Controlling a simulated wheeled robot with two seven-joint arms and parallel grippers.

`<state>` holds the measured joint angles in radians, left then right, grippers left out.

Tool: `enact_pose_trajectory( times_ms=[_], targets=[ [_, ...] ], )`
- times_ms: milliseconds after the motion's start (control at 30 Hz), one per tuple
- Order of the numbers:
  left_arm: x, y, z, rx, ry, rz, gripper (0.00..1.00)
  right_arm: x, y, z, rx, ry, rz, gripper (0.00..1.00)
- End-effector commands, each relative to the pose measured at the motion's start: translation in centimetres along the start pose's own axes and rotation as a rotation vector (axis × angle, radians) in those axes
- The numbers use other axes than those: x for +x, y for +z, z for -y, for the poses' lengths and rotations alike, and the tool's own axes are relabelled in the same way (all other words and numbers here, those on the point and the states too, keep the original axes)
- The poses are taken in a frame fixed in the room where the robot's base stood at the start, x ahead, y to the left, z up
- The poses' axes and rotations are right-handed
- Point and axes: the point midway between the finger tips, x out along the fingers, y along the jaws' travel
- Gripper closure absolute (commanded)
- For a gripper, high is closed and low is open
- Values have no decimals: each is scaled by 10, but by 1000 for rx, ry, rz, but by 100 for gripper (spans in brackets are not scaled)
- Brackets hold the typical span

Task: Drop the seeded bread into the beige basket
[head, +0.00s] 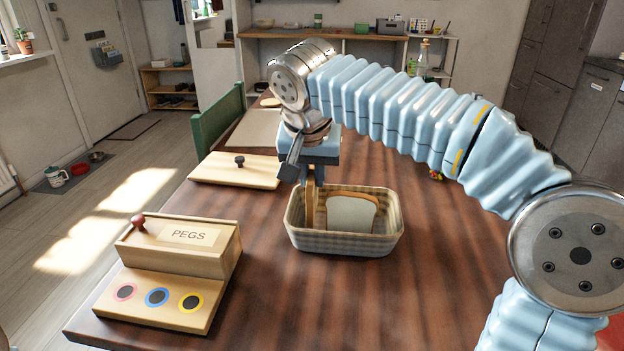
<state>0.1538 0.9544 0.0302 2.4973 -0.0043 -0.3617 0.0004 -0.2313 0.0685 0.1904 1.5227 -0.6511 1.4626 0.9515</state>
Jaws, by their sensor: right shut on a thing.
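The beige basket (300,237), with a checked cloth look, stands on the wooden table in the middle of the view. A pale slice of bread with a brown crust (351,214) leans inside it. My right gripper (312,182) points down over the basket's left part. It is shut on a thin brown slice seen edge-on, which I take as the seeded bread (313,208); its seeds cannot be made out. The slice hangs upright, its lower end inside the basket's outline; whether it touches the bottom is hidden. My left gripper is out of view.
A wooden PEGS box (180,262) with coloured rings stands at the table's front left. A wooden board with a dark knob (232,171) lies behind it. A green chair (218,121) stands at the far left edge. The table right of the basket is mostly clear.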

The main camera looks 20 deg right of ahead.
Motion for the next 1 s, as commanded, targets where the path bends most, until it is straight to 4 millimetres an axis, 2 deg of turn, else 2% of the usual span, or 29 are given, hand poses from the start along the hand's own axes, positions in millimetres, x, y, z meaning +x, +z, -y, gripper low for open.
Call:
enact_pose_trajectory(
  times_ms=[100, 833, 867, 900, 1000],
  targets=[
    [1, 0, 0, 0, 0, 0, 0, 8, 3, 0, 0, 0, 0, 98],
    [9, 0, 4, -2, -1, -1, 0, 18, 8, 0, 0, 0, 0, 98],
    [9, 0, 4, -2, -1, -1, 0, 18, 8, 0, 0, 0, 0, 77],
    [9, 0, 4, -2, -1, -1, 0, 18, 8, 0, 0, 0, 0, 71],
    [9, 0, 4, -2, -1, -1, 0, 18, 8, 0, 0, 0, 0, 71]
  ],
)
